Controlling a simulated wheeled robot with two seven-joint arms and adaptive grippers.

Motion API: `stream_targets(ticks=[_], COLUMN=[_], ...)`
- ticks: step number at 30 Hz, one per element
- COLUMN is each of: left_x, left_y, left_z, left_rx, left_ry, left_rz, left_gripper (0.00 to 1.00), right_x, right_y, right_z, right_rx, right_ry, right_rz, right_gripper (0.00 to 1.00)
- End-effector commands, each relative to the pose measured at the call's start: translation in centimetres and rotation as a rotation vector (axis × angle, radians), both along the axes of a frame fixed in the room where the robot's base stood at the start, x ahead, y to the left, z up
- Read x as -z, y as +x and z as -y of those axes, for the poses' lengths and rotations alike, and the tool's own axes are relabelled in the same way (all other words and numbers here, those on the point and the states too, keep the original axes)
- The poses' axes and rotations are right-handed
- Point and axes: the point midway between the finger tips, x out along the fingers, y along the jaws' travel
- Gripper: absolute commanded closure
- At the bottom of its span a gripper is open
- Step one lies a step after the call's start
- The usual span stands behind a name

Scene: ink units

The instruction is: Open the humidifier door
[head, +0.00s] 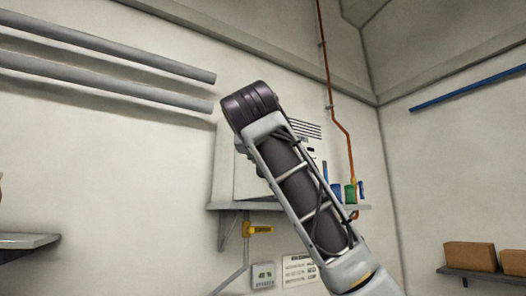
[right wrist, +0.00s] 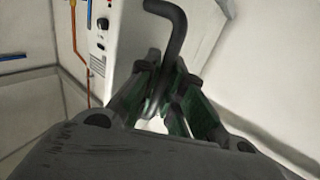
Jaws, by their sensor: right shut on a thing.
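The humidifier appears to be the white box (head: 248,182) on the wall shelf in the head view, mostly hidden behind my arm. In the right wrist view, a white box (right wrist: 128,45) with a knob and vent slots on its narrow side fills the upper middle. A dark bent handle (right wrist: 178,22) stands out in front of its broad face. My right gripper (right wrist: 160,112) is shut on the lower part of this handle, with a finger on each side. Whether the door stands ajar cannot be told. My left gripper is in neither view.
The wall shelf (head: 224,206) also holds a green bottle (head: 350,193) beside an orange pipe (head: 347,140). Grey pipes (head: 100,82) run along the left wall. Boxes (head: 470,257) sit on a shelf at the lower right.

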Motion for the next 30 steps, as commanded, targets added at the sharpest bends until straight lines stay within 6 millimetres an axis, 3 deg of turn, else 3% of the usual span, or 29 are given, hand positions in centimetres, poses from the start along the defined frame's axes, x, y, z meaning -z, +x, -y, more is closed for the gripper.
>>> stream_targets(ticks=[12, 13, 17, 30], left_x=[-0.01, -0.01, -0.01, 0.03], left_y=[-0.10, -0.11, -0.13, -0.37], left_z=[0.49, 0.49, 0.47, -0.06], left_rx=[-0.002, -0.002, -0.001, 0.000], left_ry=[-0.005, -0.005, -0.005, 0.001], left_rz=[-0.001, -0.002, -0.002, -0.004], left_gripper=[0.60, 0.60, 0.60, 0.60], right_x=[-0.24, -0.23, -0.18, -0.10], right_y=[-0.08, -0.08, -0.06, -0.24], right_z=[-0.08, -0.08, -0.07, -0.11], right_rx=[0.002, 0.002, 0.002, 0.001], right_ry=[-0.003, -0.003, -0.002, 0.000], right_rz=[0.007, 0.007, 0.006, 0.003], right_gripper=[1.00, 0.87, 0.70, 0.68])
